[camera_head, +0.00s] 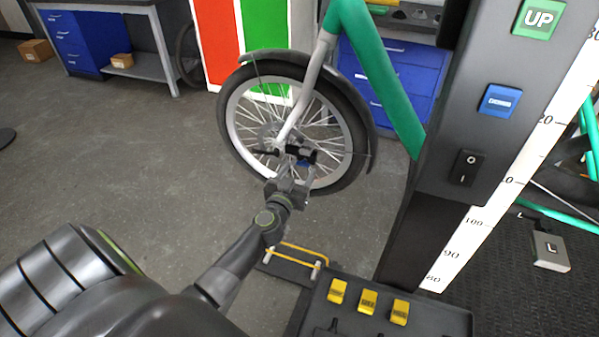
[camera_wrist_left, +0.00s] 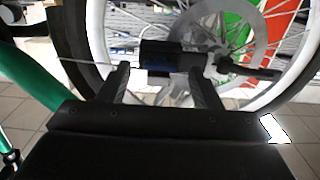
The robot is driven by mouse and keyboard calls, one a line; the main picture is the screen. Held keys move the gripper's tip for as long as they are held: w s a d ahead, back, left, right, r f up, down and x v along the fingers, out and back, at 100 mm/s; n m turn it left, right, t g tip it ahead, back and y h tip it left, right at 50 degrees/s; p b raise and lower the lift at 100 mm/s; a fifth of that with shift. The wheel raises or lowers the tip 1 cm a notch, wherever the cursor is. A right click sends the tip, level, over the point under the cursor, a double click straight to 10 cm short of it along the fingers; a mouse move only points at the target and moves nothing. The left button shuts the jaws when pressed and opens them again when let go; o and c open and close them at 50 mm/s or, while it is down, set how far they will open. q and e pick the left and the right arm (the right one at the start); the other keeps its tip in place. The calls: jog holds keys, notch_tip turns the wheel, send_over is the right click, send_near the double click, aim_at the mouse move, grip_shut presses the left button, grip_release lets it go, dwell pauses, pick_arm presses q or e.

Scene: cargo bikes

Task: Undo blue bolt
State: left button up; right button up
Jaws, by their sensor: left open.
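A small blue patch, which looks like the blue bolt (camera_head: 303,163), shows at the black part near the hub, partly hidden by my left gripper (camera_head: 292,176). In the left wrist view my left gripper (camera_wrist_left: 157,82) is open, one finger on each side of the black part (camera_wrist_left: 157,52). A dark bluish area there may be the bolt (camera_wrist_left: 158,69); it is too dark to tell clearly. I cannot tell whether the fingers touch anything. My right gripper is out of view.
A grey lift column (camera_head: 430,170) with UP and blue buttons stands to the right of the wheel. A dark panel with yellow tags (camera_head: 368,301) lies low in front. Blue drawers (camera_head: 385,75) stand behind the wheel.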

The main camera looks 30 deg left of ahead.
pick_arm(q)
jog(key=shift+w+a, duration=0.2)
jog(key=shift+w, duration=0.5)
jog(key=shift+c, duration=0.5)
jog(key=c, duration=0.9)
